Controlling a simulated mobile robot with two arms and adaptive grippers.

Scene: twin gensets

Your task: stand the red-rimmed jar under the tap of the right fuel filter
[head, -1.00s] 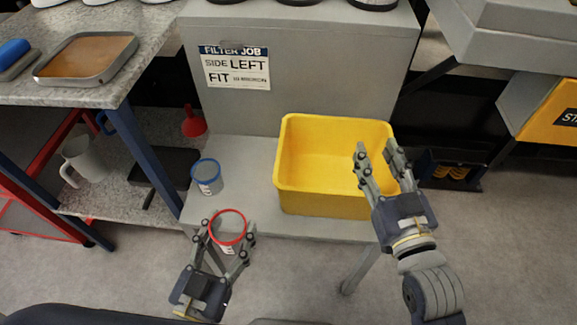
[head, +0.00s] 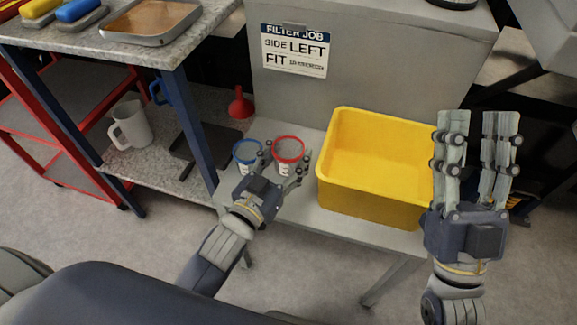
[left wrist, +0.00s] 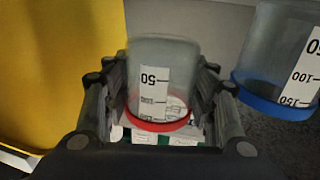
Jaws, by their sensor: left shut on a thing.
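The red-rimmed jar (head: 288,150) is clear with a white scale label. My left gripper (head: 287,163) is shut on it, with fingers on both sides. In the left wrist view the jar (left wrist: 163,80) sits between the fingers, its red rim toward the camera. In the head view it appears right of the blue-rimmed jar (head: 247,151), over or on the grey ledge; I cannot tell whether it touches the ledge. My right gripper (head: 478,128) is open and empty, right of the yellow bin. No fuel filter or tap shows.
The yellow bin (head: 338,190) stands on the grey ledge (head: 310,217), right of the jars. A sign (head: 294,50) above reads "FILTER JOB, SIDE LEFT, FIT" and a small unreadable word. A red funnel (head: 241,104) and white jug (head: 131,126) are on the lower shelf at left.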

